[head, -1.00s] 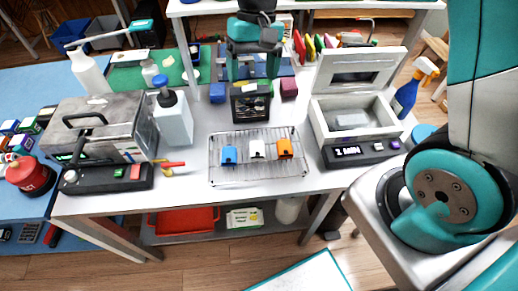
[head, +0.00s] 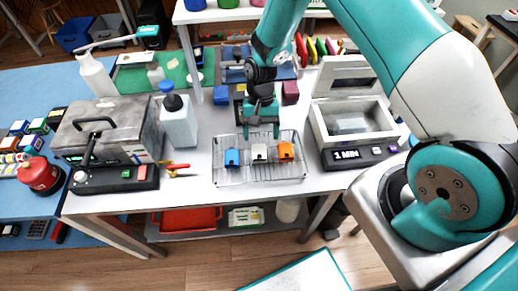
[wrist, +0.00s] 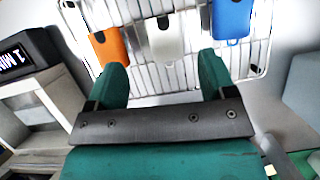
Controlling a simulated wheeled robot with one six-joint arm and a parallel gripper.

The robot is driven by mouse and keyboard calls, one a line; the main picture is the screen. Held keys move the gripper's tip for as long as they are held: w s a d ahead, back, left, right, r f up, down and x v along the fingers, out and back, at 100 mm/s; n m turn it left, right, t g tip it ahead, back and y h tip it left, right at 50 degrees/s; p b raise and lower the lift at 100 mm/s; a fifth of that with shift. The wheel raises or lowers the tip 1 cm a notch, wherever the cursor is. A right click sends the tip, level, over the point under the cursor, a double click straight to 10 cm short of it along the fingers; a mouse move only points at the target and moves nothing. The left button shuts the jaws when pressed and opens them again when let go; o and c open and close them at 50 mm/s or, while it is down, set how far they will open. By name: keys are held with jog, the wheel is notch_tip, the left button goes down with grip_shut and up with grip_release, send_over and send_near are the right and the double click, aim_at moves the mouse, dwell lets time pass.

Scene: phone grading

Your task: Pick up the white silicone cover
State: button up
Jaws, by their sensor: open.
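The white silicone cover (head: 259,152) lies on a wire rack (head: 228,177), between a blue cover (head: 232,158) on its left and an orange cover (head: 285,151) on its right. In the wrist view the white cover (wrist: 167,42) lies just ahead of the gap between my fingers, with the orange cover (wrist: 109,47) to its left and the blue cover (wrist: 231,18) to its right. My gripper (head: 262,133) is open and empty, above the back part of the rack and behind the white cover. Its two fingers also show in the wrist view (wrist: 162,80).
A box with a raised lid and a "1 MIN" display (head: 347,154) stands right of the rack. A white bottle with a blue cap (head: 179,122) and a grey metal case (head: 107,130) stand left. Blue (head: 221,95) and dark red (head: 290,92) blocks stand behind.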

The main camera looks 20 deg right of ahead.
aim_at(259, 151)
jog(key=shift+w+p+x, duration=0.15)
jog(key=shift+p+x, duration=0.55)
jog(key=shift+x, duration=0.75)
jog(key=shift+w+p+x, duration=0.15)
jog(key=shift+p+x, duration=0.55)
jog(key=shift+x, duration=0.8)
jog(key=shift+a, duration=0.2)
jog(key=c, duration=1)
